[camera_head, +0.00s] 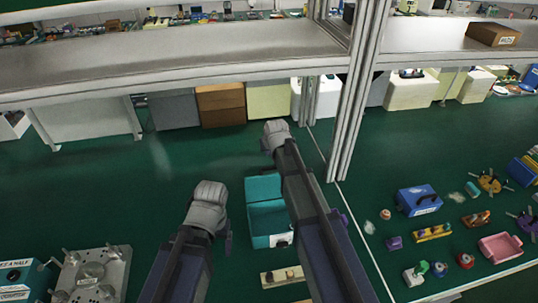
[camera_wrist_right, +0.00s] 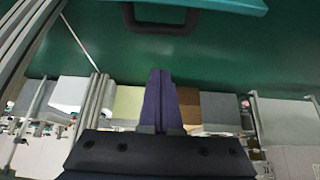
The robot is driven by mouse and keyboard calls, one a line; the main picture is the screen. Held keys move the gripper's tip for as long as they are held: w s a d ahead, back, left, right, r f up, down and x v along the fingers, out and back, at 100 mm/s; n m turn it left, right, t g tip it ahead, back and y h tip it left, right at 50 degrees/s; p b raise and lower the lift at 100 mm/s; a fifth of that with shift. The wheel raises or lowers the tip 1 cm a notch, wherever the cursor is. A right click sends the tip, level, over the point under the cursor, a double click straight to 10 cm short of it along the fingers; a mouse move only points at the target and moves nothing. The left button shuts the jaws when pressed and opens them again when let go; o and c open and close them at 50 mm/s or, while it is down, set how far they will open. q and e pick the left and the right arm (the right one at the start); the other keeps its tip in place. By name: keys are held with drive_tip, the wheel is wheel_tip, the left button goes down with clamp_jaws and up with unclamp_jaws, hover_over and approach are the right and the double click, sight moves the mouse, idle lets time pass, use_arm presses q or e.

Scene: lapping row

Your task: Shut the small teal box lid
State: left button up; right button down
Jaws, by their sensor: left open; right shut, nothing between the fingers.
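The small teal box (camera_head: 262,239) stands on the green surface in the middle of the head view. Its lid (camera_head: 263,187) is up at the far side, so the box is open. My right forearm covers the box's right side. In the right wrist view a teal edge (camera_wrist_right: 230,4) and a dark handle (camera_wrist_right: 160,22) show at the top, near my right gripper (camera_wrist_right: 161,75). Its purple fingers are shut and empty. In the head view that gripper is mostly hidden behind the arm. My left gripper (camera_head: 228,240) is open, left of the box, largely hidden by its arm.
A metal fixture (camera_head: 92,275) and a teal-blue box (camera_head: 20,278) stand at the lower left. A yellow holder (camera_head: 283,277) lies in front of the teal box. A blue box (camera_head: 418,200) and several small parts are at right. A frame post (camera_head: 357,95) rises behind.

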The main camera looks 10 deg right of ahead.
sight(271, 181)
drive_tip(key=b+x, duration=0.6)
drive_tip(key=x, duration=0.2)
drive_tip(key=s, duration=0.4)
drive_tip(key=shift+s+r+p, duration=0.25)
drive_tip(key=shift+r+p, duration=0.05)
drive_tip(key=shift+p, duration=0.05)
drive_tip(key=shift+w, duration=0.1)
